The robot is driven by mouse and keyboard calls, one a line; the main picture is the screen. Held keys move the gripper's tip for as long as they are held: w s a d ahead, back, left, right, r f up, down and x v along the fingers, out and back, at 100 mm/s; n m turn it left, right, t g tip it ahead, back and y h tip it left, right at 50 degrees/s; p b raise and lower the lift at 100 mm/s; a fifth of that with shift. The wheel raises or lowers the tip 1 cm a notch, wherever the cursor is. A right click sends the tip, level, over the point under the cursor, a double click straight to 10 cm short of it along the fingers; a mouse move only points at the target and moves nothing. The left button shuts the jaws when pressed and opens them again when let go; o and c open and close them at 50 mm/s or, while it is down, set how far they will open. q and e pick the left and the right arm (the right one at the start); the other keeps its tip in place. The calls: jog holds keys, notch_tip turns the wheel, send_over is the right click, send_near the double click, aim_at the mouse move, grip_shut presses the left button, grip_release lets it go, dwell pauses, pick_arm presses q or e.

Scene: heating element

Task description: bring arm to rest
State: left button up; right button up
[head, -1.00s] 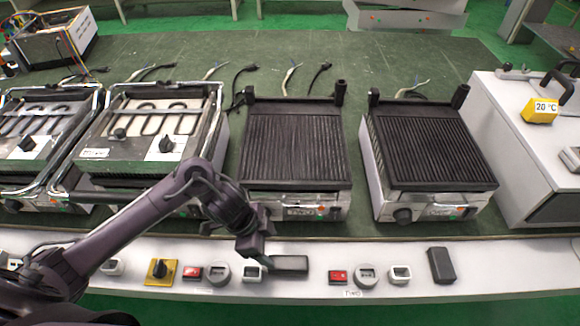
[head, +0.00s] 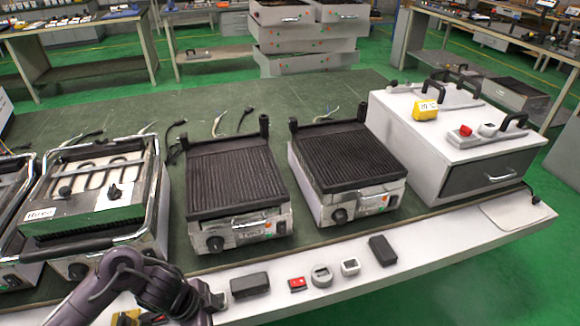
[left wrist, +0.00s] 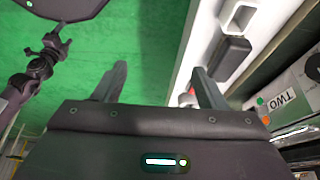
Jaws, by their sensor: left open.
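My left arm (head: 130,285) comes in from the bottom left of the head view, dark purple and bent, over the front of the white ledge. My left gripper (head: 208,300) is at its end, just left of a black block (head: 250,285) lying on the ledge. In the left wrist view the two fingers of my left gripper (left wrist: 160,85) stand wide apart with nothing between them. A black block (left wrist: 231,58) also shows in the left wrist view, beyond the right finger. My right gripper is not seen.
The white ledge (head: 430,250) carries a red switch (head: 297,284), a round dial (head: 321,276), a white square frame (head: 350,267) and a second black block (head: 382,250). Behind are two ribbed grills (head: 235,178) (head: 345,158), an open heater unit (head: 90,200) and a white cabinet (head: 420,150).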

pick_arm(q)
jog(key=w+d+r+n+t, duration=0.2)
jog(key=d+r+n+t, duration=0.25)
jog(key=d, duration=0.25)
jog(key=s+a+r+n+g+y, duration=0.2)
jog(key=s+a+r+n+y, duration=0.15)
jog(key=s+a+n, duration=0.55)
notch_tip(320, 180, down, 30)
jog(key=s+a+g, duration=0.1)
jog(key=s+g, duration=0.1)
jog(key=s, duration=0.1)
jog(key=s+a+f, duration=0.2)
jog(key=s+f, duration=0.7)
jog(key=s+a+f+m, duration=0.1)
jog(key=s+f, duration=0.8)
jog(key=s, duration=0.1)
jog(key=shift+s+a+f+g+y, duration=0.2)
jog(key=shift+a+g+y, duration=0.15)
jog(key=shift+a+y, duration=0.1)
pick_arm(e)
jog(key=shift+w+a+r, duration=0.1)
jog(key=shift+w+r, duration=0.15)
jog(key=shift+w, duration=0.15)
